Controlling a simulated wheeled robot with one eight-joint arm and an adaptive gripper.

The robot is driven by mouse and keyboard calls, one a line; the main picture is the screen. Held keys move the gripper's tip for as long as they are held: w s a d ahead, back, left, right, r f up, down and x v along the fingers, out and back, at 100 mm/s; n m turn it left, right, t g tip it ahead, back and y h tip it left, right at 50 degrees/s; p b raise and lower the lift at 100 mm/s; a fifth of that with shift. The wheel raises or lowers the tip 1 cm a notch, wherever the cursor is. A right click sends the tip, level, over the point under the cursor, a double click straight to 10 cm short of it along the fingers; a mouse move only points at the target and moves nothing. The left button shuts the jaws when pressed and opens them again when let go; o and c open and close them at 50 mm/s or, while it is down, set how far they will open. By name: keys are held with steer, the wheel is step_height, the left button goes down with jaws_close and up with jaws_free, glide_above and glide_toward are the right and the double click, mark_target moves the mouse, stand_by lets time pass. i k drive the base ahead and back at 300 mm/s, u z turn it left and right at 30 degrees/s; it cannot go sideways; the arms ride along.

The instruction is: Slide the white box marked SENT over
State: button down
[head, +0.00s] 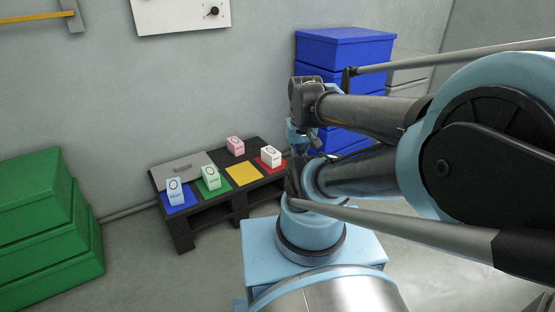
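A small white box (270,156) with an oval mark stands upright on the red square (264,168) at the right end of a low black table (224,206). The lettering is too small to read, so I cannot confirm SENT. The end of my arm, with what seems to be my gripper (306,137), hangs right of the white box in the picture, apart from it. Its fingers are too small and partly hidden to tell open from shut. Nothing held can be made out.
A light blue box (174,191), a green box (211,178) and a pink box (235,145) share the table. The yellow square (244,175) is bare. A grey plate (182,166) lies behind. Green crates (45,220) stand left, blue crates (345,47) behind my arm.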

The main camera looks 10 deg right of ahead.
mark_target(271, 156)
steer(key=k, duration=1.3)
steer(key=z, duration=0.45)
steer(key=i, duration=1.7)
steer(key=u, duration=0.1)
